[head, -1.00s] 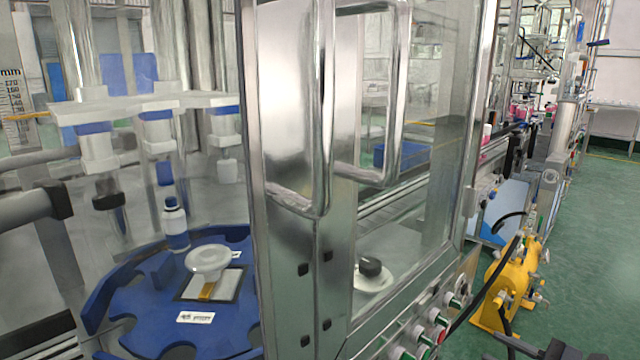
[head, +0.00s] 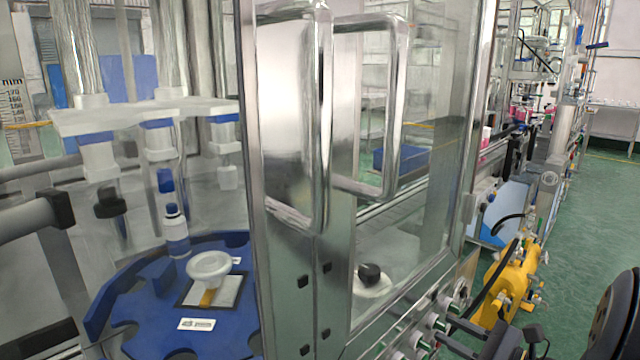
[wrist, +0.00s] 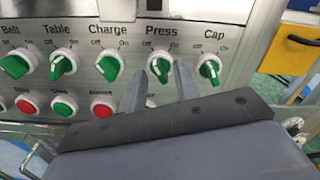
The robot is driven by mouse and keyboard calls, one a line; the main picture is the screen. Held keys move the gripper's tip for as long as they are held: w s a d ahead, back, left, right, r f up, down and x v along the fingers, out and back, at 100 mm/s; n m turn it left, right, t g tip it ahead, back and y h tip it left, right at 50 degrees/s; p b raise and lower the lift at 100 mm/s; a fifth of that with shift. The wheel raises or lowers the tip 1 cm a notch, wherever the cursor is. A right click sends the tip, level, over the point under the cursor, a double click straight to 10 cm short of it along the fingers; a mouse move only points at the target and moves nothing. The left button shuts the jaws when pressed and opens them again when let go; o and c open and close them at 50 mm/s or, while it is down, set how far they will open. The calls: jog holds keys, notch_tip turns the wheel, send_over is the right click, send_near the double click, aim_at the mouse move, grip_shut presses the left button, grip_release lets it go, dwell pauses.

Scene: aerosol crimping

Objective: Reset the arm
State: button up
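My gripper (wrist: 160,72) faces the steel control panel (wrist: 95,20) in the wrist view. Its two dark fingers are apart, one on each side of the green Press knob (wrist: 159,69) in the picture. Nothing is visibly clamped; whether a finger touches the knob cannot be told. The Cap knob (wrist: 209,69) is to the right and the Charge knob (wrist: 108,67) to the left. In the head view, dark parts of my gripper (head: 468,336) show at the lower right beside the panel knobs (head: 442,305).
A glass door with steel handles (head: 322,120) stands left of the panel. Behind it, a blue turntable (head: 140,325) carries a bottle (head: 176,235) and a white round part (head: 209,265). A yellow unit (head: 510,285) is right of the panel. Green floor (head: 590,215) is open at right.

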jog(key=s+d+m+p, duration=0.4)
jog(key=d+m+p, duration=0.1)
jog(key=m, duration=0.4)
jog(key=shift+s+m+p, duration=0.4)
dwell(0.5)
